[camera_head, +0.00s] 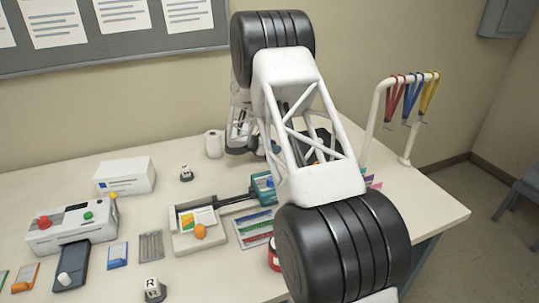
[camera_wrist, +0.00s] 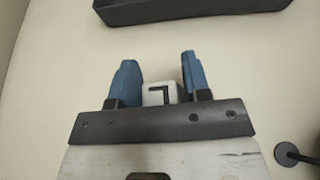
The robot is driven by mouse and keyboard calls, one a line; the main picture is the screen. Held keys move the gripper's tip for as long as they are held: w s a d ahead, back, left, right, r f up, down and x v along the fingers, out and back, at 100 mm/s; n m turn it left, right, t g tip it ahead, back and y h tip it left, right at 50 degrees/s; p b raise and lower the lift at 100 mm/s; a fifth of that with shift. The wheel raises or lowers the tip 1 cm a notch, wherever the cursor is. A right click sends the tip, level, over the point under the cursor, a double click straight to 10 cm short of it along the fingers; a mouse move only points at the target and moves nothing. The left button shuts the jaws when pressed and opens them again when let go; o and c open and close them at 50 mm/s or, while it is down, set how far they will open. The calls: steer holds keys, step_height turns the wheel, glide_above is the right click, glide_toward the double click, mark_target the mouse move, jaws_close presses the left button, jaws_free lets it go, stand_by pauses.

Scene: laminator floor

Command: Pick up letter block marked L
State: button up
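The letter block marked L (camera_wrist: 160,94) is pale with a dark letter, seen in the wrist view between the two blue fingers of my gripper (camera_wrist: 159,60). The fingers stand apart on either side of it, with a narrow gap on the right; contact on the left cannot be told. The block's lower part is hidden by the dark gripper plate. In the head view my arm covers most of this area, and I cannot make out the L block there. Another block marked R (camera_head: 152,289) stands at the front of the table.
A small block-like piece (camera_head: 186,173) stands near a white roll (camera_head: 214,144). A laminator (camera_head: 72,228), a white box (camera_head: 125,176) and a trimmer (camera_head: 200,236) occupy the table's left and middle. A black tray (camera_wrist: 190,12) lies beyond the fingers. A lanyard rack (camera_head: 376,110) stands right.

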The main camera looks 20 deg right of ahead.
jaws_close()
steer(key=shift+r, duration=0.1)
step_height(320, 180, up, 10)
stand_by(0.7)
stand_by(0.5)
